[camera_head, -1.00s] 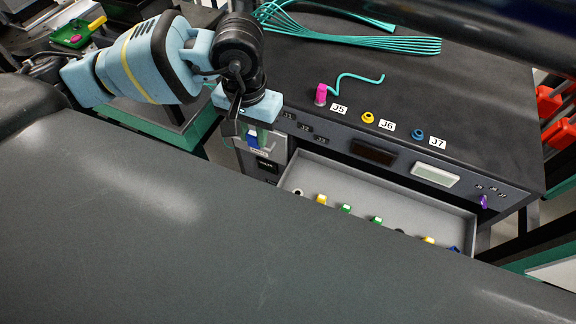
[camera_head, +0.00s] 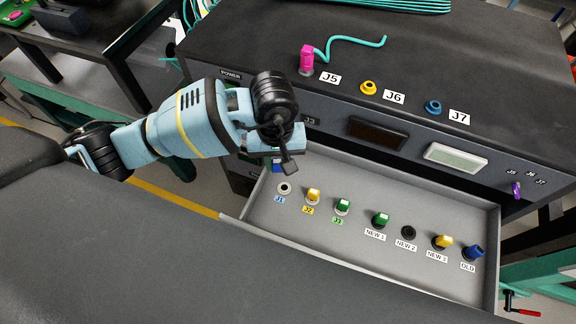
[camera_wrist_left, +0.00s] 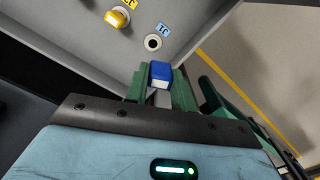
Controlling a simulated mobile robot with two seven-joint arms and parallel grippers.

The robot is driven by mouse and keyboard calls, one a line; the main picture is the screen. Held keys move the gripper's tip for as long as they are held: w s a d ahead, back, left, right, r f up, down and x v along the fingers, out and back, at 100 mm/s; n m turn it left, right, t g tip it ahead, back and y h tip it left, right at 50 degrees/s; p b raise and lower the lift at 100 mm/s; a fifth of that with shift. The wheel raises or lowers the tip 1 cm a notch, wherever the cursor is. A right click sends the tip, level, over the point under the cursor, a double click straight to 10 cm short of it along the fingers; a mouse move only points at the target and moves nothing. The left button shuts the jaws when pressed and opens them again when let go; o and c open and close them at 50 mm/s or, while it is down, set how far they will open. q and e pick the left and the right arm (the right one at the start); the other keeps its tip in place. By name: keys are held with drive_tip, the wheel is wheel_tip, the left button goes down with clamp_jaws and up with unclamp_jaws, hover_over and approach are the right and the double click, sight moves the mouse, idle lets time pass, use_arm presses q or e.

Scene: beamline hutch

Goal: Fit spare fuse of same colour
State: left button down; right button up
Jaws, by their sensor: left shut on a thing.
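My left gripper (camera_wrist_left: 160,88) is shut on a blue fuse (camera_wrist_left: 160,72), which shows between its green fingers in the wrist view. In the head view the left gripper (camera_head: 277,160) is at the drawer's left end, and the fuse is partly hidden behind it. The J1 socket (camera_head: 284,188) is empty; it also shows in the wrist view (camera_wrist_left: 153,43) just beyond the fuse, apart from it. A yellow fuse (camera_head: 313,196) sits at J2, a green one (camera_head: 342,206) at J3. NEW 1 holds a green fuse (camera_head: 381,219), NEW 3 a yellow one (camera_head: 442,242), OLD a blue one (camera_head: 473,252). NEW 2 (camera_head: 408,232) looks empty.
The open grey drawer (camera_head: 300,232) juts from the dark cabinet. On the cabinet top are a pink plug (camera_head: 307,58) with a teal cable at J5, a yellow socket (camera_head: 369,88) at J6 and a blue socket (camera_head: 433,107) at J7. The drawer walls stand close to my left gripper.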

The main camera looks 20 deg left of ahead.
sight(284, 187)
use_arm(q)
drive_tip(key=f, duration=0.2)
drive_tip(key=d+b, duration=0.1)
drive_tip(key=shift+w+f+n, duration=0.4)
drive_tip(key=shift+w, duration=0.1)
drive_tip(key=shift+f, duration=0.15)
drive_tip(key=shift+f+b, duration=1.15)
drive_tip(key=shift+f, duration=0.5)
wheel_tip(284, 187, down, 2)
drive_tip(key=shift+b, duration=0.7)
drive_tip(key=shift+f+b, duration=0.45)
drive_tip(key=shift+f, duration=0.2)
drive_tip(key=shift+f+b, duration=0.45)
drive_tip(key=shift+f, duration=0.15)
